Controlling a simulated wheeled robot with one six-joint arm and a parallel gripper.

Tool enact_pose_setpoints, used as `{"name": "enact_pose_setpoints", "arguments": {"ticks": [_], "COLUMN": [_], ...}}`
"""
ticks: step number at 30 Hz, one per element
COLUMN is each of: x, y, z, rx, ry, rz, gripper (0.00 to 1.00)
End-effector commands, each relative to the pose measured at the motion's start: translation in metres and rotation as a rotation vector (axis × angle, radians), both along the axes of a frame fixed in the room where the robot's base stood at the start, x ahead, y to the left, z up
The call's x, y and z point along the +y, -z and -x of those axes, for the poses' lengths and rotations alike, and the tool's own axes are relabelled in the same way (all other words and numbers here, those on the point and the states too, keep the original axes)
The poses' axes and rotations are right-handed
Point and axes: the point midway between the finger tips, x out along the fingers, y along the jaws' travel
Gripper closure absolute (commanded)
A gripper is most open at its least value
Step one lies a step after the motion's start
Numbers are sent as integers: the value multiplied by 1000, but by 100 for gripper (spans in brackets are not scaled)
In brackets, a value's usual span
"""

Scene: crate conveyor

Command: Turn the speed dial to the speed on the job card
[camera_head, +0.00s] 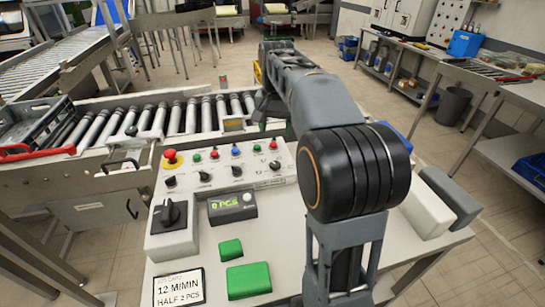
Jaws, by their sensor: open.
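The job card (179,289) lies at the near left of the white console and reads "12 M/MIN, HALF 2 PCS". A large black knob (173,213) sits on a grey box at the console's left. Several small black knobs (236,171) line the sloped panel behind. No label shows which one is the speed dial, and I cannot read a setting on any. My arm crosses the right side and reaches away towards the conveyor. My gripper (268,108) is at its far end, partly hidden behind my forearm, open and away from the knobs. Its fingertips are not clear.
A display (232,206) reads "0 PCS". A red stop button (172,158) and small coloured buttons stand on the panel. The roller conveyor (190,115) runs behind. A grey-white block (427,212) lies right of my arm.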

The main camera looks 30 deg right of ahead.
Motion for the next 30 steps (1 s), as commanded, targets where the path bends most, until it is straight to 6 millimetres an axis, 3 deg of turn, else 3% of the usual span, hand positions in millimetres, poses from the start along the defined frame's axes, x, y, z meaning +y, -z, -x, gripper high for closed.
{"name": "enact_pose_setpoints", "arguments": {"ticks": [9,15,21,30], "x": [0,0,0,0], "y": [64,95,113,120], "z": [1,1,0,0], "rx": [4,4,1,0], "ry": [0,0,0,0], "rz": [0,-1,0,0], "gripper": [39,39,39,39]}}
